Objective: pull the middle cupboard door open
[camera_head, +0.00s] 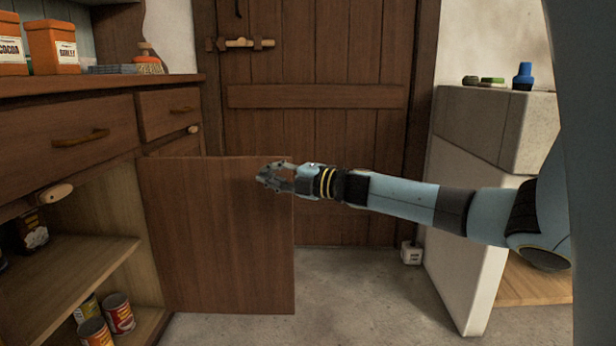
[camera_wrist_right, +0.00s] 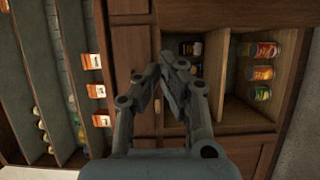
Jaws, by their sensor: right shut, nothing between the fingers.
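The middle cupboard door (camera_head: 215,245) is a plain brown wooden panel. In the head view it stands swung wide open, out from the cabinet, and the shelves behind it are exposed. My right gripper (camera_head: 262,178) shows in front of the door's upper part, near its free edge; I cannot tell whether it touches the panel. In the right wrist view its fingers (camera_wrist_right: 163,66) are closed together with nothing between them, and the open cupboard lies beyond them. No handle shows on the visible face of the door. My left gripper is not in view.
The open cupboard has a wooden shelf (camera_head: 75,275) with several cans (camera_head: 118,313) below. Drawers (camera_head: 80,135) and a counter with an orange tin (camera_head: 53,48) are above. A pale block-like unit (camera_head: 470,215) stands at right. Stone floor (camera_head: 350,290) is clear between.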

